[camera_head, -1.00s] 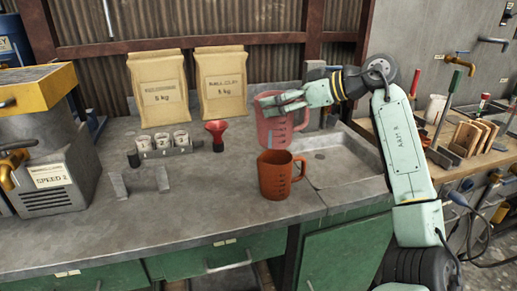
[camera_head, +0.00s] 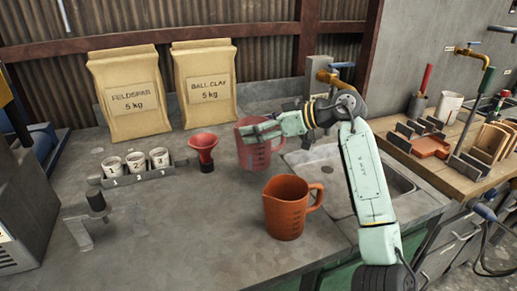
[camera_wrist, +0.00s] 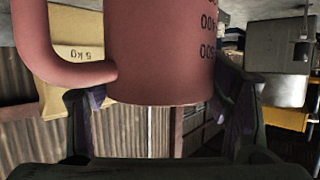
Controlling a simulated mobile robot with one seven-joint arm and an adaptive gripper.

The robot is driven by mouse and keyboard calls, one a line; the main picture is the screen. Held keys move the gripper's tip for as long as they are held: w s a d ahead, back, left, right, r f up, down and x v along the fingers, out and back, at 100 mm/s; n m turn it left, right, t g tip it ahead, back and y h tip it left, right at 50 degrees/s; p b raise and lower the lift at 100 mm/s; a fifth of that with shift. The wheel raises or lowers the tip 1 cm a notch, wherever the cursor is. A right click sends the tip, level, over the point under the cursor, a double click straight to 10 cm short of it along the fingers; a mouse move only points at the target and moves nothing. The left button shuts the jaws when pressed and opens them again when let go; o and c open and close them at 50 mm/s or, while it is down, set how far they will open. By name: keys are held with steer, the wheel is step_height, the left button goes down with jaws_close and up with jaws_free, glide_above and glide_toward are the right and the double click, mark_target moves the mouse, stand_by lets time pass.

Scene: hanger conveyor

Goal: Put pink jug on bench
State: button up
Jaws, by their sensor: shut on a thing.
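The pink jug (camera_head: 255,157) is upright at the back of the grey bench (camera_head: 190,225), between the red funnel and the sink. My gripper (camera_head: 262,132) reaches it from the right and is shut on its upper body. In the wrist view the pink jug (camera_wrist: 160,50) fills the top middle between the two fingers of my gripper (camera_wrist: 160,112), with its handle on the left. I cannot tell whether its base touches the bench or hangs just above it.
An orange jug (camera_head: 287,210) stands in front of the pink one. A red funnel (camera_head: 203,150) and a rack of numbered cups (camera_head: 137,166) are to the left. Feldspar (camera_head: 131,93) and ball clay (camera_head: 204,84) bags stand behind. The sink (camera_head: 350,170) lies right.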

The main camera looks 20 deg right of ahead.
steer(key=shift+f+p, duration=0.5)
steer(key=shift+f, duration=2.05)
steer(key=o, duration=1.9)
steer(key=shift+f, duration=0.2)
steer(key=shift+o, duration=0.2)
steer(key=shift+r, duration=0.2)
steer(key=b+v, duration=0.3)
steer(key=v, duration=0.9)
